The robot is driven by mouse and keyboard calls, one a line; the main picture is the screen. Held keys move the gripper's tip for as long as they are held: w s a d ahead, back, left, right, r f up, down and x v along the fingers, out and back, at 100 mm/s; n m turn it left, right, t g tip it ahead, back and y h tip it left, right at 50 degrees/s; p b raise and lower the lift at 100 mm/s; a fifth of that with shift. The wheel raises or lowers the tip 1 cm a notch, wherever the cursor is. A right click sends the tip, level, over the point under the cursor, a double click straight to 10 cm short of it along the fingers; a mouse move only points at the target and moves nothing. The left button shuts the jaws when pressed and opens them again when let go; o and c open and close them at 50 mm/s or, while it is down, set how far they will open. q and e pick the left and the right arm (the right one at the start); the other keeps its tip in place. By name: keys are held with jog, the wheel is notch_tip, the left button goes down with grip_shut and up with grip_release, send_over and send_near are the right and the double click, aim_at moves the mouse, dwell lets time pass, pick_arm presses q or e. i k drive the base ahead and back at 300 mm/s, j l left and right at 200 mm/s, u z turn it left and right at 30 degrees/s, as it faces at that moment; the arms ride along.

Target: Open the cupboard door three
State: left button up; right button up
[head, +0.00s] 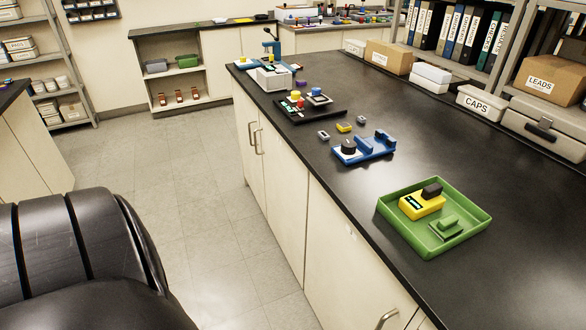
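Cream cupboard doors line the front of the long black-topped bench, and all that show look shut. Two doors, one at the far end (243,122) and one beside it (280,190), have upright metal handles (256,138) close together at their meeting edges. A wider front (345,262) nearer me has a metal handle (388,318) low at the bottom edge of the picture. I see no readable numbers, so I cannot tell which door is three. The lower parts of the nearer fronts are cut off. Neither of my grippers is in view.
The bench top (330,205) overhangs the fronts. On it are a green tray (470,238) with a yellow meter, a blue device (365,150) and other instruments. Grey tiled floor (200,205) lies clear left of the doors. An open shelf unit (155,88) stands behind.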

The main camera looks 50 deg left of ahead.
aim_at(334, 298)
jog(key=l+u, duration=0.1)
jog(key=u, duration=0.7)
jog(key=l+u, duration=0.1)
jog(key=u, duration=0.3)
jog(key=k+u, duration=0.1)
jog(key=u, duration=0.3)
